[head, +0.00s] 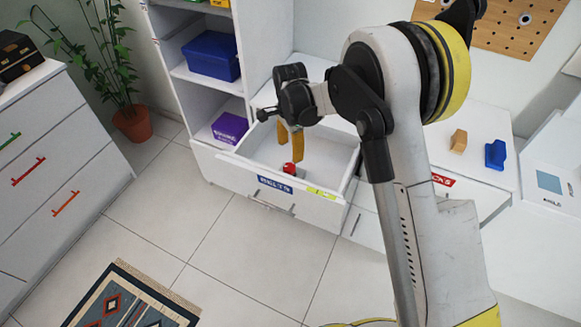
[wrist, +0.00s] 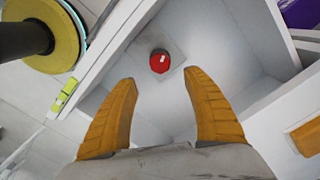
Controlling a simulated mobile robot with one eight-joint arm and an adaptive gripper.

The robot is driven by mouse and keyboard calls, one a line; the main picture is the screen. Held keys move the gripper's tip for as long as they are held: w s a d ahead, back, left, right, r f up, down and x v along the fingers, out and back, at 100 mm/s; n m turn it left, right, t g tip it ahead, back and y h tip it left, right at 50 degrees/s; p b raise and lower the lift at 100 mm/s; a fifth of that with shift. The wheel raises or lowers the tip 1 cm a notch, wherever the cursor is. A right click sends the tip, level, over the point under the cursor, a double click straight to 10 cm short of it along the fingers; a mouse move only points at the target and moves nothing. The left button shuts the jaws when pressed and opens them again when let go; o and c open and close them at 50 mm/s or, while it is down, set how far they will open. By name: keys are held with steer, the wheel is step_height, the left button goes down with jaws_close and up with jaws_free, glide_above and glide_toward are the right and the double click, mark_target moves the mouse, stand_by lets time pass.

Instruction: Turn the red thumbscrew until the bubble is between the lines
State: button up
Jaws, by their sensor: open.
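The red thumbscrew (head: 290,169) is in the open white drawer (head: 250,172), near its front wall. In the wrist view the thumbscrew (wrist: 160,61) is a round red knob with a small white mark, on a square grey plate. My gripper (head: 290,146) is open above it, with its two orange fingers apart. In the wrist view the knob lies just beyond the gap between the fingertips (wrist: 160,77), untouched. A yellow-green level vial (head: 321,192) is on the drawer's front edge. It also shows in the wrist view (wrist: 64,96), but its bubble is too small to read.
A shelf unit with a blue bin (head: 212,56) and a purple box (head: 230,128) stands behind left. A counter at right holds a tan block (head: 459,141) and a blue object (head: 496,154).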

mark_target(290, 166)
step_height(290, 166, down, 10)
steer(key=b, duration=0.3)
steer(key=shift+r+b, duration=0.25)
steer(key=shift+b, duration=0.1)
steer(key=c, duration=1.2)
